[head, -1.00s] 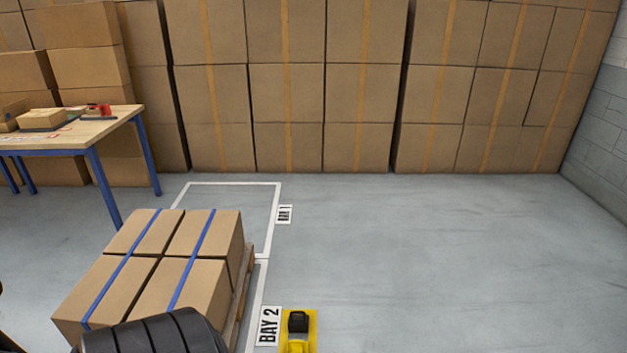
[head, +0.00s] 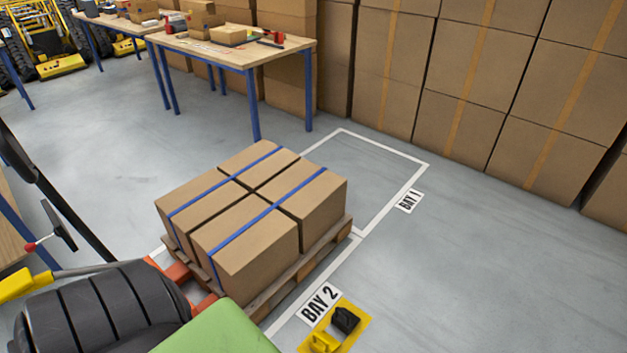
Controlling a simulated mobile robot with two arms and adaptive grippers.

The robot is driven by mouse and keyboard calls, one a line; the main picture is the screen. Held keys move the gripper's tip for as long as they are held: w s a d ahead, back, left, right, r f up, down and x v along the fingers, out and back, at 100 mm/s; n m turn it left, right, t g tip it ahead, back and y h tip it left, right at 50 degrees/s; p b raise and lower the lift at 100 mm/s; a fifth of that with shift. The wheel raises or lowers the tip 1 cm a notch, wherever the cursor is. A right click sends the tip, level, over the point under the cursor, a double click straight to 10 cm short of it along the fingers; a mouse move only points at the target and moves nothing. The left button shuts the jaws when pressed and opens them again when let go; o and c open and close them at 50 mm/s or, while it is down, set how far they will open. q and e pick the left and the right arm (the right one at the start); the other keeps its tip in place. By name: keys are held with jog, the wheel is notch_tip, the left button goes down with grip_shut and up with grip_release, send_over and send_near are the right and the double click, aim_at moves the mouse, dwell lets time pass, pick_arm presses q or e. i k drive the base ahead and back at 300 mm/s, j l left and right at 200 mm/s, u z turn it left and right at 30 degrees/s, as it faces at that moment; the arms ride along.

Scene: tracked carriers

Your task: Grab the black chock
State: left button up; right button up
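The black chock (head: 346,319) is a small dark block on a yellow plate (head: 360,332) on the floor, at the bottom of the head view. A yellow chock-like piece (head: 323,342) sits beside it on the same plate, nearer to me. The plate lies just right of the "BAY 2" floor label (head: 319,302). Neither of my grippers shows in the head view.
A wooden pallet (head: 331,243) with strapped cartons (head: 250,240) stands left of the plate, with orange forks (head: 178,272) at its near side. A dark ribbed, green-edged machine part fills the bottom left. A wooden workbench (head: 281,57) stands behind. Floor to the right is clear.

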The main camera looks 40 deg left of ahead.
aim_at(343, 319)
jog(key=i+l+u, duration=0.15)
jog(key=u, duration=0.25)
jog(key=i+l+u, duration=0.2)
jog(key=u, duration=0.25)
jog(key=i+l+u, duration=0.1)
jog(key=l+u, duration=0.15)
jog(key=u, duration=0.15)
jog(key=i+l+u, duration=0.1)
jog(key=l+u, duration=0.5)
jog(key=u, duration=0.25)
jog(key=i, duration=0.05)
